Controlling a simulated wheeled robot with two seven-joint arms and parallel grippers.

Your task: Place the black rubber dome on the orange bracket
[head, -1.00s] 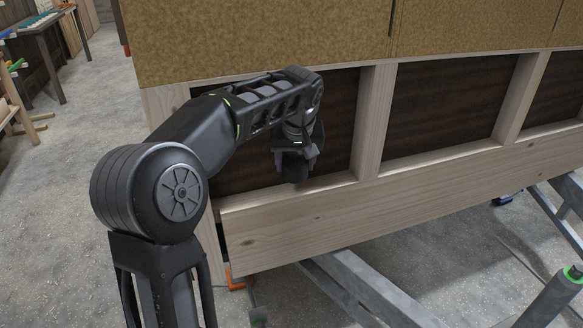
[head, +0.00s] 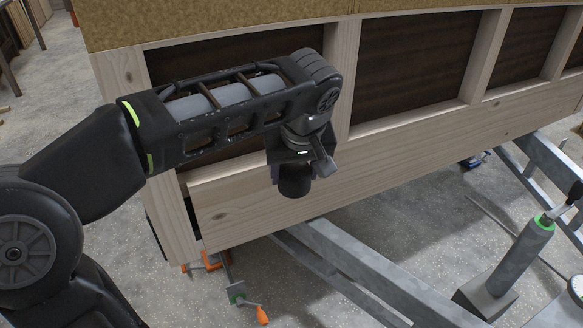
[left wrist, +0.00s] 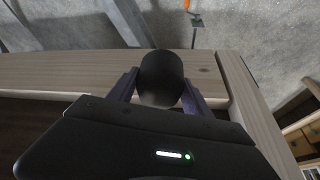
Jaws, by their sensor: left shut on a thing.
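The black rubber dome (head: 295,183) is held in my left gripper (head: 296,168), in front of the pale lower beam of the hut. In the left wrist view the dome (left wrist: 161,76) sits between the two fingers of the gripper (left wrist: 160,92), over the wooden beam. An orange piece (head: 207,262), which may be the orange bracket, shows low near the floor under the beam's left end. It lies below and left of the dome, well apart from it. My right gripper is not in view.
The wooden beam (head: 400,165) runs along the hut wall. Grey trailer rails (head: 350,277) lie below it. A crank with an orange handle (head: 262,315) hangs near the orange piece. A grey post (head: 520,258) with a green ring stands at right. Open floor (head: 110,250) lies left.

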